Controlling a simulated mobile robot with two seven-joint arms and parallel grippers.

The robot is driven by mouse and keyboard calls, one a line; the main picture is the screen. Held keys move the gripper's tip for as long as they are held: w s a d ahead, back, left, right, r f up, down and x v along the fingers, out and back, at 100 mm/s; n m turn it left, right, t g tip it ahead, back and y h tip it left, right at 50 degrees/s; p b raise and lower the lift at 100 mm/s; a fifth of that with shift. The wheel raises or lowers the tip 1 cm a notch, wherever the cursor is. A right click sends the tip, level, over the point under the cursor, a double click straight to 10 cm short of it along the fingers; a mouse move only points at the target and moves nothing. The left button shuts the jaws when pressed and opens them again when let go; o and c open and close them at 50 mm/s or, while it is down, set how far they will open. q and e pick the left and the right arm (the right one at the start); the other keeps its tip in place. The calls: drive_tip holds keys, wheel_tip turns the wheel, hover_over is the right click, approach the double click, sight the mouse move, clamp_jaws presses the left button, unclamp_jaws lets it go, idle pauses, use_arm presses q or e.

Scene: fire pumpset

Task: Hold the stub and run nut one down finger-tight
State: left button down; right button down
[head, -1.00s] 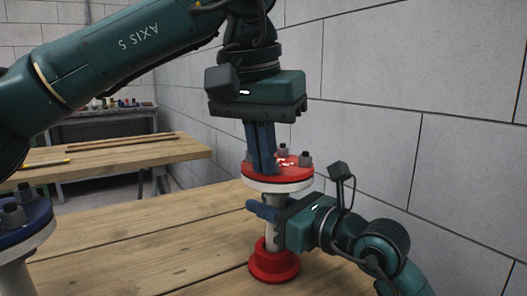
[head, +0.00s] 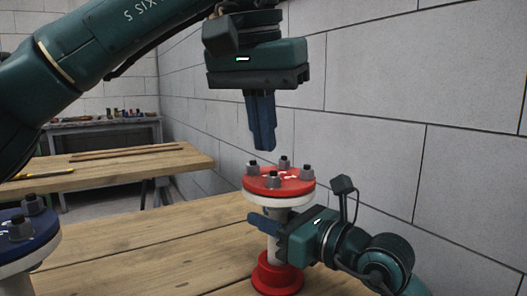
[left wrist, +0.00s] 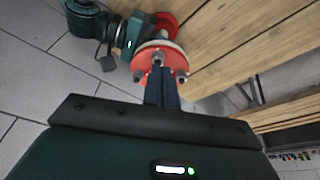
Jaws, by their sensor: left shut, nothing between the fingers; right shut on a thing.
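The stub (head: 273,248) is a pale upright pipe with a red upper flange (head: 298,182) and a red foot (head: 279,277) on the bench. Several dark grey nuts (head: 272,178) on studs stand around the flange's top. My right gripper (head: 256,221) is shut around the stub just below the flange. My left gripper (head: 264,147) points down, shut and empty, above the flange and apart from it. In the left wrist view its fingers (left wrist: 164,72) overlap the flange (left wrist: 147,68), with nuts (left wrist: 157,60) beside them.
A blue flange (head: 42,232) with dark nuts stands at the near left. A grey block wall (head: 450,90) closes off the right and back. A second wooden bench (head: 130,168) lies behind left. The bench top (head: 150,240) between the two flanges is clear.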

use_arm(q)
drive_tip(key=shift+r, duration=0.5)
drive_tip(key=c, duration=2.1)
unclamp_jaws()
